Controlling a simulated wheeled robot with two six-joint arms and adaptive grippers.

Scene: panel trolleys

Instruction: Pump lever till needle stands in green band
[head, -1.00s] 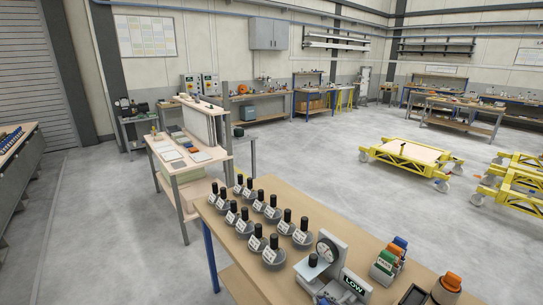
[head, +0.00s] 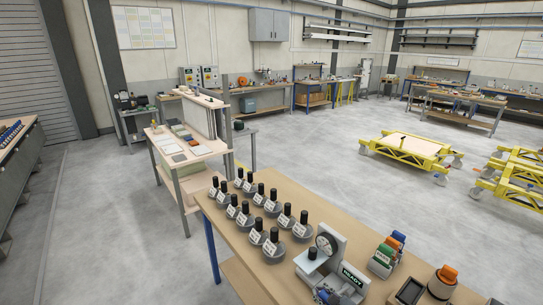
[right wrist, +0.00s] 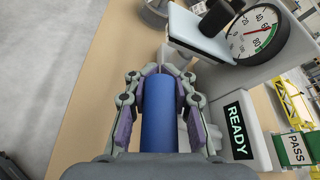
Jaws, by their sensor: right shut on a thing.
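The gauge stand has a round white dial (head: 328,243) on its upright plate at the front of the wooden table. The dial also shows in the right wrist view (right wrist: 258,32). Its needle points to the right, to where the green band runs along the rim. The display (head: 353,277) reads READY, as it does in the right wrist view (right wrist: 236,130). My right gripper (right wrist: 159,85) is shut on the blue lever handle (right wrist: 159,115), with a finger on each side. In the head view this gripper (head: 330,293) shows at the bottom edge. My left gripper is not in view.
Several grey bases with black knobs and white tags (head: 243,222) stand left of the gauge. Coloured tag blocks (head: 387,254), a dark tray (head: 409,291) and an orange-topped cup (head: 443,281) stand to its right. Yellow trolleys (head: 405,150) are on the floor behind.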

